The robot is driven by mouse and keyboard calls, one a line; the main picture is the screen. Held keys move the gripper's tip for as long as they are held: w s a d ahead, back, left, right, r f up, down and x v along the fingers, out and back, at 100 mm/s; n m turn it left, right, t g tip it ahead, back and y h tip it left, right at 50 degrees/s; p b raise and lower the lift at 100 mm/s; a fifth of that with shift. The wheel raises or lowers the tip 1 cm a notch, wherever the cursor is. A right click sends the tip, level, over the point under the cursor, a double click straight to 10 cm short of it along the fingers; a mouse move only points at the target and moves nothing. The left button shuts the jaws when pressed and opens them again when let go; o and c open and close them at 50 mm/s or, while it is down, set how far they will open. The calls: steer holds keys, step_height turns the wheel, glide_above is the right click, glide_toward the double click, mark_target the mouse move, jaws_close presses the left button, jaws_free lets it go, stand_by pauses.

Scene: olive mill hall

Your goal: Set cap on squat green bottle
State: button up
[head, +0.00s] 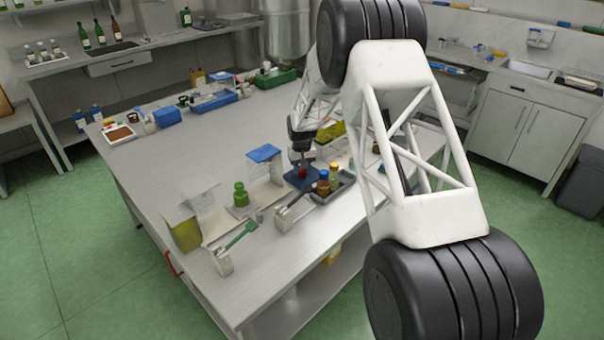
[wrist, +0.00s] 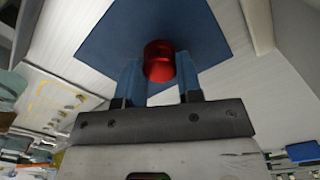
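A red cap (head: 302,174) is at the blue mat (head: 296,182) on the steel bench. In the wrist view the red cap (wrist: 158,62) sits between the two blue fingers of my gripper (wrist: 160,72), and both appear to touch its sides. The blue mat (wrist: 112,35) lies behind it; I cannot tell whether the cap still rests on the mat. My gripper (head: 302,160) points down over the mat in the head view. The squat green bottle (head: 240,197) stands upright to the left of my gripper, apart from it. The bottle is not seen in the wrist view.
A grey tray (head: 345,184) with brown and yellow blue-topped bottles (head: 323,184) stands just right of the mat. A blue-topped stand (head: 264,153) is behind, between mat and green bottle. A green-handled tool (head: 240,235) lies in front of the bottle. The bench's left middle is clear.

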mark_target(302, 170)
steer(key=shift+r, duration=0.2)
stand_by(0.6)
steer(key=shift+r, duration=3.15)
steer(key=shift+d+r, duration=0.5)
steer(key=s+d+r+m, duration=0.2)
steer(key=s+d+r, duration=0.1)
steer(key=d+r, duration=0.6)
steer(key=s+d+r+m, duration=0.1)
steer(key=s+d+r, duration=0.3)
steer(key=d+r, duration=0.5)
steer(key=s+a+f+n, duration=0.1)
steer(key=s+a+f, duration=0.2)
steer(key=a, duration=1)
steer(key=s+a+f+n, duration=0.1)
steer(key=s+a+f, duration=0.2)
steer(key=a, duration=1)
steer(key=s+a+f+n, duration=0.1)
steer(key=s+a+f, duration=0.3)
steer(key=a, duration=0.9)
steer(key=shift+s, duration=0.7)
